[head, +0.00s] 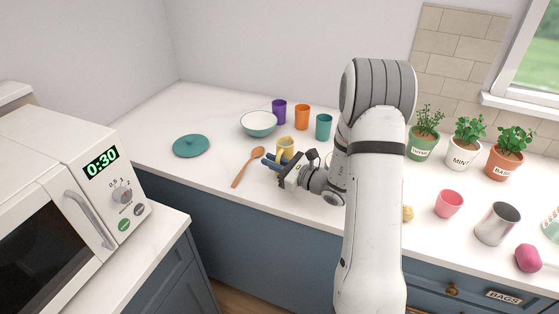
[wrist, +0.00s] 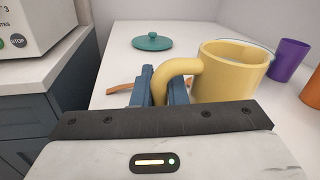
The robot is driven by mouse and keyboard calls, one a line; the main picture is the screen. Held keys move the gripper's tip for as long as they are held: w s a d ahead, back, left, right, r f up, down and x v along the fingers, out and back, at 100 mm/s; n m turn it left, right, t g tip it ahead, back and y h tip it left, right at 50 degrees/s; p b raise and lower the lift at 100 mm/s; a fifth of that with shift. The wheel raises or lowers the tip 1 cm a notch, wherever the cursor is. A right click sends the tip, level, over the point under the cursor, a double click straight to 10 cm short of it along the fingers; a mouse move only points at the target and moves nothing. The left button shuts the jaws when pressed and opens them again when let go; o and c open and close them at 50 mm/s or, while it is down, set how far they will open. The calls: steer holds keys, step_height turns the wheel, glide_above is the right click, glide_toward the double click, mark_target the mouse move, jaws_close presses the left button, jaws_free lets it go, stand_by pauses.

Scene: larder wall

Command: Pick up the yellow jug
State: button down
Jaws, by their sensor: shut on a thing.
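The yellow jug (head: 286,144) stands upright near the middle of the white counter in the head view. It fills the right centre of the wrist view (wrist: 232,72), with its handle toward the left. My gripper (head: 270,161) reaches in from the right in the head view. In the wrist view its blue fingers (wrist: 160,88) are shut on the jug's handle. Part of the jug is hidden behind my gripper in the head view, and its base is hidden in the wrist view.
A wooden spoon (head: 247,167) lies left of my gripper. A teal lid (head: 191,146) and a bowl (head: 258,124) lie beyond. Purple (head: 279,111), orange (head: 302,117) and teal (head: 323,127) cups stand behind the jug. A microwave (head: 75,190) is at left.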

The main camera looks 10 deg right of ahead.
steer(key=shift+r, duration=0.3)
steer(key=s+d+r+b, duration=0.1)
steer(key=s+b, duration=0.1)
steer(key=s, duration=0.4)
steer(key=s+d+r+b, duration=0.1)
steer(key=s+b, duration=0.1)
steer(key=s, duration=0.5)
steer(key=shift+d+r+b, duration=0.25)
steer(key=shift+r+b, duration=0.1)
steer(key=shift+b, duration=0.05)
stand_by(0.5)
steer(key=shift+s+b, duration=0.15)
steer(key=shift+b, duration=0.95)
steer(key=s+b, duration=0.1)
steer(key=b, duration=0.5)
steer(key=shift+s+d, duration=0.15)
steer(key=shift+s, duration=0.25)
steer(key=shift+s+d+r+b, duration=0.1)
steer(key=shift+s+b, duration=0.25)
steer(key=shift+s, duration=0.25)
steer(key=shift+s+d+r+b, duration=0.1)
steer(key=shift+s+b, duration=0.2)
steer(key=shift+s, duration=0.3)
steer(key=shift+s, duration=0.1)
